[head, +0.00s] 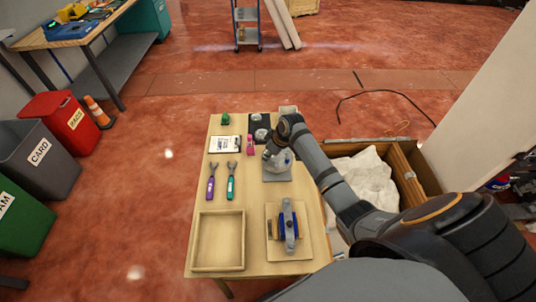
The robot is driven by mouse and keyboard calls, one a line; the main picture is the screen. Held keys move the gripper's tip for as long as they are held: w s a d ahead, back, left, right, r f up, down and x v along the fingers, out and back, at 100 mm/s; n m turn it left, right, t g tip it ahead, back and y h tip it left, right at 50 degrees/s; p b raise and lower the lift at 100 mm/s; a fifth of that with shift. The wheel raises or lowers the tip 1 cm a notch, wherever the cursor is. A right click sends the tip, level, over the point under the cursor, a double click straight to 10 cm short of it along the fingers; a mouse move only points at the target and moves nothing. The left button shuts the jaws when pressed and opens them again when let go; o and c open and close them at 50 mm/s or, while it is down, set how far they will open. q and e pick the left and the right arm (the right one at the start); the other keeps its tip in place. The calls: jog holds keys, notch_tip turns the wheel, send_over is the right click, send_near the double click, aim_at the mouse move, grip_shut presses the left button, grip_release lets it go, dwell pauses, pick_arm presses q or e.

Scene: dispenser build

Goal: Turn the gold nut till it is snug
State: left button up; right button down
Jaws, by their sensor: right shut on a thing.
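My right gripper (269,155) is shut at the pale, rounded piece (280,163) on a grey plate (276,176), at the right side of the table's middle. The gold nut cannot be made out there; the jaws and wrist cover most of that spot, and what they hold looks too small to tell by its colour. My right arm reaches in from the lower right. My left gripper is not in view.
The wooden table (255,200) bears a purple-handled tool (211,183), a teal-handled tool (231,183), an empty tray (218,266), a blue-and-grey device on a board (289,226) and a clipboard (224,144). A wooden crate with white sheeting (366,177) stands right of it.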

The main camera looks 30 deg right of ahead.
jog(key=m+p, duration=0.2)
jog(key=m+h+p, duration=0.1)
jog(key=p, duration=0.1)
jog(key=m+h+p, duration=0.1)
jog(key=m+p, duration=0.1)
jog(key=p, duration=0.1)
jog(key=shift+a+r+m, duration=0.2)
jog(key=shift+r+m, duration=0.1)
jog(key=shift+f+m+h+p, duration=0.15)
jog(key=shift+m+h+p, duration=0.35)
jog(key=shift+m+p, duration=0.55)
jog(key=shift+a+f+m+h+p, duration=0.15)
jog(key=shift+m+h+p, duration=0.4)
jog(key=shift+m, duration=1.3)
jog(key=c, duration=1.3)
grip_release()
